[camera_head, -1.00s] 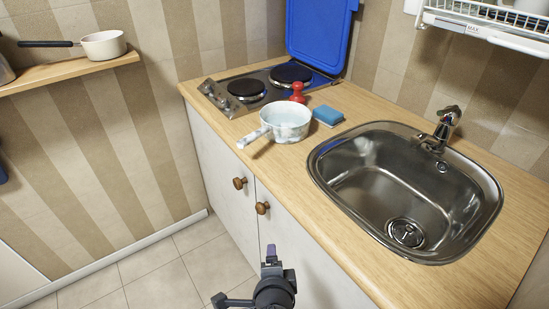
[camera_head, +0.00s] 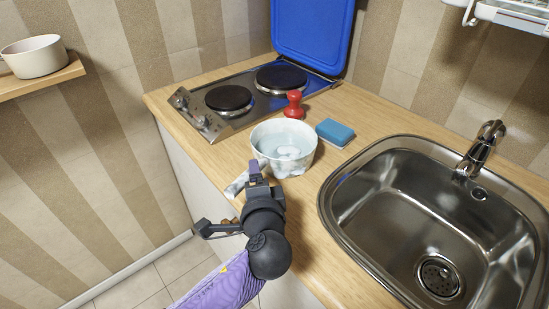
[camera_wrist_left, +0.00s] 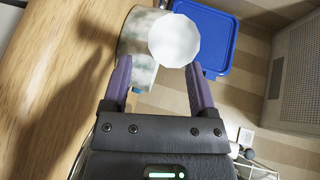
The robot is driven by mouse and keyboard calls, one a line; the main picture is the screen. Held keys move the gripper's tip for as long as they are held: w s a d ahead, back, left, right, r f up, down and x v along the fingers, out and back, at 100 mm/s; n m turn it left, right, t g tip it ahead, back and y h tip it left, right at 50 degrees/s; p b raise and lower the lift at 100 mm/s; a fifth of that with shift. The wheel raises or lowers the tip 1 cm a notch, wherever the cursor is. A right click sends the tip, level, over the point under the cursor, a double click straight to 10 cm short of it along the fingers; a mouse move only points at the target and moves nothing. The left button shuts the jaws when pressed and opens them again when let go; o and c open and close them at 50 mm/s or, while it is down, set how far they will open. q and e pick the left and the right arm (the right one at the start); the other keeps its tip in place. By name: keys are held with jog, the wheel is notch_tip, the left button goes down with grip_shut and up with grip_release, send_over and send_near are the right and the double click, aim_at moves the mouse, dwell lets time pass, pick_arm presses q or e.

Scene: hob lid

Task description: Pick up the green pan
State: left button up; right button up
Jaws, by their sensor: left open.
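The pan (camera_head: 292,147) is pale with a faint green-grey marbled pattern and stands upright on the wooden counter, in front of the hob. Its handle (camera_head: 237,184) points to the lower left, towards the counter's front edge. My left gripper (camera_head: 255,174) is open beside the handle and partly hides where it joins the bowl. In the left wrist view, the marbled pan (camera_wrist_left: 137,42) and a white rounded end (camera_wrist_left: 174,40) appear just beyond and between the two purple fingers. I cannot tell whether a finger touches it. My right gripper is not in view.
A red stamp-like object (camera_head: 293,105) and a blue sponge (camera_head: 335,132) stand close behind the pan. The two-plate hob (camera_head: 245,112) has its blue lid (camera_head: 312,35) raised. The sink (camera_head: 345,215) is to the right. A cream pan (camera_head: 35,57) is on a shelf.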

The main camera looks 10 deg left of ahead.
aim_at(268, 161)
pick_arm(q)
jog(key=x, duration=0.3)
jog(key=shift+w+f+b, duration=0.1)
jog(key=shift+b, duration=0.2)
grip_shut()
dwell(1.0)
